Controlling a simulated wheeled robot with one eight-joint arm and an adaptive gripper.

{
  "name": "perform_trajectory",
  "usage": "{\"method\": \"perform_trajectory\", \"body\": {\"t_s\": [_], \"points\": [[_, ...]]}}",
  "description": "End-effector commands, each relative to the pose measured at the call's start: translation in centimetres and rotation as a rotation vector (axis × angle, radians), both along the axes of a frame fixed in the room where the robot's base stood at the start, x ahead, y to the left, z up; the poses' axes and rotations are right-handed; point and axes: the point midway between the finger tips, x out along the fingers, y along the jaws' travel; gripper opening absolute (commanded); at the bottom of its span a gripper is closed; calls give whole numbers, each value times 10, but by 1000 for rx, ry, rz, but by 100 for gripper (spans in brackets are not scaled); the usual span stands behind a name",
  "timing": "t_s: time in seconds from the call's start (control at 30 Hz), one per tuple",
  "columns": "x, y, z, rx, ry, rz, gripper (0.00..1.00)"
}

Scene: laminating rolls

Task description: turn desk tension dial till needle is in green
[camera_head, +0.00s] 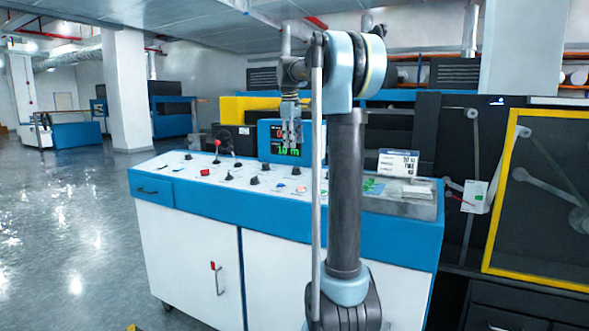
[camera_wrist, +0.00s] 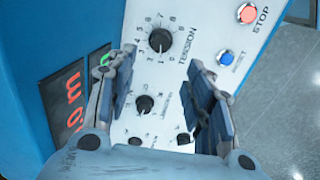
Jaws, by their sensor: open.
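The tension dial (camera_wrist: 160,40) is a black knob with a ring of scale numbers and the word TENSION beside it, on the white desk panel. In the wrist view it lies just beyond my gripper (camera_wrist: 160,72), whose fingers are apart with nothing between them. In the head view my gripper (camera_head: 291,128) hangs over the desk (camera_head: 190,192), in front of the display (camera_head: 266,140). A green mark (camera_wrist: 106,60) shows partly behind the left finger in the wrist view. I cannot make out a needle. Which knob is the tension dial is unclear in the head view.
Smaller black knobs (camera_wrist: 145,104) sit below the dial. A red STOP button (camera_wrist: 247,13) and a blue RESET button (camera_wrist: 226,57) lie to its right. A red-topped lever (camera_head: 217,144) stands on the desk. A yellow-framed machine (camera_head: 497,190) is at the right.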

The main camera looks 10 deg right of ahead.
Motion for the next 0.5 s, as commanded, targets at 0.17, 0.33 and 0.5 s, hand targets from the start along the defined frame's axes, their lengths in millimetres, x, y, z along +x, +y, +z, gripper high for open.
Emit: {"method": "perform_trajectory", "body": {"t_s": [0.17,0.33,0.5], "points": [[4,-4,-32,0,0,-2,48],[9,-7,-61,0,0,-2,48],[12,-10,-88,0,0,-2,48]]}}
